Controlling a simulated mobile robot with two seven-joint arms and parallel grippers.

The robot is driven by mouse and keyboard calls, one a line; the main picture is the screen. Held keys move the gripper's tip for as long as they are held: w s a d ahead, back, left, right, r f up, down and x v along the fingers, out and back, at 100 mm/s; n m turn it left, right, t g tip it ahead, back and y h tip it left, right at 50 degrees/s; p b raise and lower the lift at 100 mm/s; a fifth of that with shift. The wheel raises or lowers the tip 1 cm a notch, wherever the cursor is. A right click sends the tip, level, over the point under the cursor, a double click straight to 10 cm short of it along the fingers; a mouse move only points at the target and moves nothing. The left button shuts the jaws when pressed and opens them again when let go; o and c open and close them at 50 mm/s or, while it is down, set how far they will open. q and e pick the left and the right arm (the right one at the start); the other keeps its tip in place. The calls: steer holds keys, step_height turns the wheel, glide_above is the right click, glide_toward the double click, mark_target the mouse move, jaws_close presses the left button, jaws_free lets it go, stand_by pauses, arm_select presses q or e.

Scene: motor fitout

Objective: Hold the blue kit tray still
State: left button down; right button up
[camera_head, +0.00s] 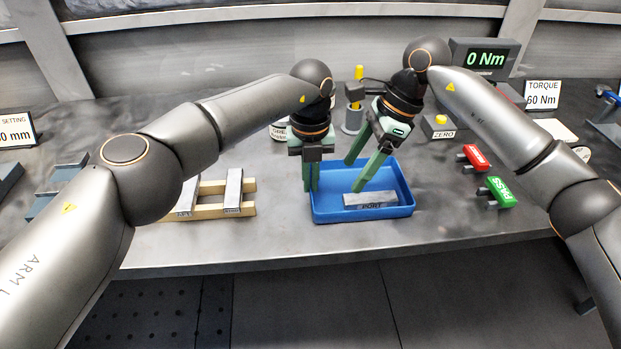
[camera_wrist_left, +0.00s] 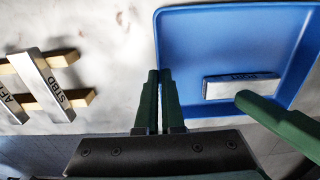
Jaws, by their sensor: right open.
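The blue kit tray (camera_head: 400,182) lies on the bench, and its left part shows in the left wrist view (camera_wrist_left: 200,45). A grey bar marked PORT (camera_head: 370,200) lies inside it near the front wall. My left gripper (camera_head: 311,188) points down at the tray's left wall, its two fingers close together with the wall between them; it is shut on that wall in the left wrist view (camera_wrist_left: 160,75). My right gripper (camera_head: 352,176) is open and empty above the tray, fingers spread, one tip near the PORT bar.
A wooden rack (camera_head: 210,210) with bars marked AFT and STBD stands left of the tray. Red (camera_head: 476,157) and green (camera_head: 500,192) tagged items lie to the right. A torque display (camera_head: 485,58) and a yellow-button box (camera_head: 440,125) stand behind. The bench front is clear.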

stand_by(0.4)
arm_select(q)
steer(key=shift+c, duration=1.8)
jaws_free()
steer(key=shift+r, duration=0.1)
steer(key=shift+r+p, duration=2.05)
steer(key=shift+r, duration=0.9)
arm_select(e)
step_height(320, 180, up, 4)
steer(key=shift+r, duration=0.1)
